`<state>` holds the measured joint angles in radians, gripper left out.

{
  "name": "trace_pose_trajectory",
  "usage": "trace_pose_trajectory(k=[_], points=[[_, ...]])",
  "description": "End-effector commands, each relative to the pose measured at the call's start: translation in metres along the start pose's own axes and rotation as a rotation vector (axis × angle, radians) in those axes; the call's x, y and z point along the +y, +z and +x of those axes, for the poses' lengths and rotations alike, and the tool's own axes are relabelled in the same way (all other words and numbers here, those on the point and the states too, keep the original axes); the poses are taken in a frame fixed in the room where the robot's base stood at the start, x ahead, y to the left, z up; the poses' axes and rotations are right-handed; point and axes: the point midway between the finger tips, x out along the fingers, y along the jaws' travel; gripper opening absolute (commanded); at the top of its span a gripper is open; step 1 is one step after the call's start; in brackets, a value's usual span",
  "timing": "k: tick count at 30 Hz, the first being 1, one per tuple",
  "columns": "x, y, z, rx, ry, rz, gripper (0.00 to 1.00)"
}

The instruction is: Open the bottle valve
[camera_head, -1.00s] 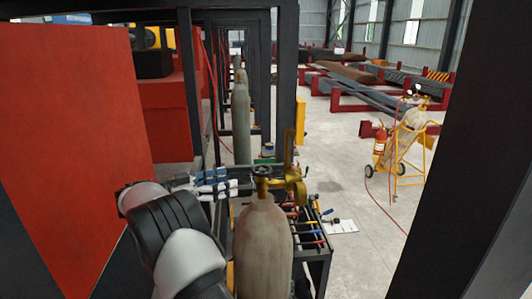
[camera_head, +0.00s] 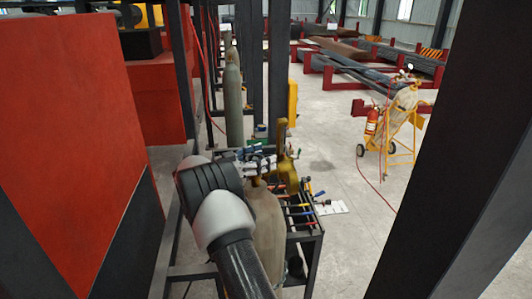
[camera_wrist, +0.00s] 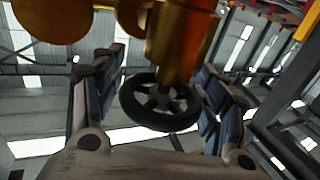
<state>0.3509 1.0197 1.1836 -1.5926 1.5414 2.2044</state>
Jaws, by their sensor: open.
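The gas bottle (camera_head: 266,228) stands upright in the head view, with my arm across its left side and top. Its brass valve fitting (camera_head: 287,170) rises at the right of the bottle's top. The valve's black handwheel (camera_wrist: 160,101) shows in the wrist view, below the brass valve body (camera_wrist: 180,40). My gripper (camera_wrist: 160,72) is open, with one finger on each side of the wheel and visible gaps to it. In the head view my gripper (camera_head: 252,156) is at the bottle top, and my arm hides the handwheel.
A black rack (camera_head: 305,240) with coloured-handled tools stands right of the bottle. A red cabinet (camera_head: 70,130) is at left, and a dark post (camera_head: 425,160) at right.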

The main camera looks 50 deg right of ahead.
Motion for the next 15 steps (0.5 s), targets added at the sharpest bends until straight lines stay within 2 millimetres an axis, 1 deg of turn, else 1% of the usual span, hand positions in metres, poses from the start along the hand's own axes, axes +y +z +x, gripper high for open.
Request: trace_pose_trajectory(k=[1, 6, 14, 15], points=[[0.0, -0.001, 0.006, 0.0, 0.0, -0.001, 0.67], [0.0, 0.0, 0.015, 0.0, 0.0, -0.001, 0.67], [0.0, 0.001, 0.016, 0.0, -0.001, -0.001, 0.67], [0.0, 0.001, 0.016, 0.0, -0.001, -0.001, 0.65]])
